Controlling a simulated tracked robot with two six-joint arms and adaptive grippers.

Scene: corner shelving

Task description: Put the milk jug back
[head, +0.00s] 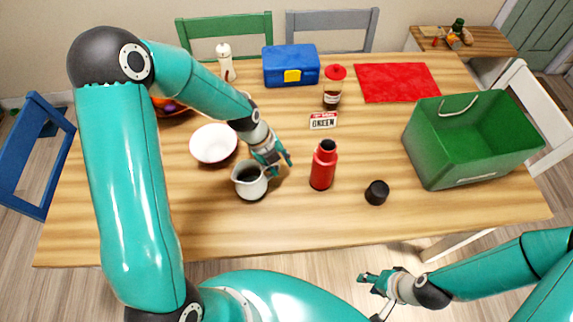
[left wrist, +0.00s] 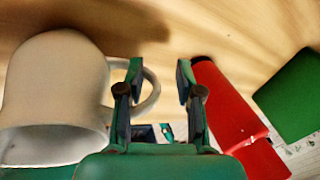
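The white milk jug (head: 249,188) with a dark inside stands on the wooden table, left of the red bottle. In the left wrist view the jug (left wrist: 52,85) fills the left side, with its handle (left wrist: 153,98) toward my fingers. My left gripper (head: 281,165) is at the jug's handle side. In the left wrist view its fingers (left wrist: 160,78) are apart, and the handle's outer edge shows between them. I cannot tell whether they touch it. My right gripper (head: 371,297) is open and empty, off the table's front edge.
The red bottle (head: 323,167) stands close right of my left gripper. A white bowl (head: 213,144) is just behind the jug. A black lid (head: 377,192), a green bin (head: 443,150) and a small sign (head: 323,121) are to the right. The table's front left is clear.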

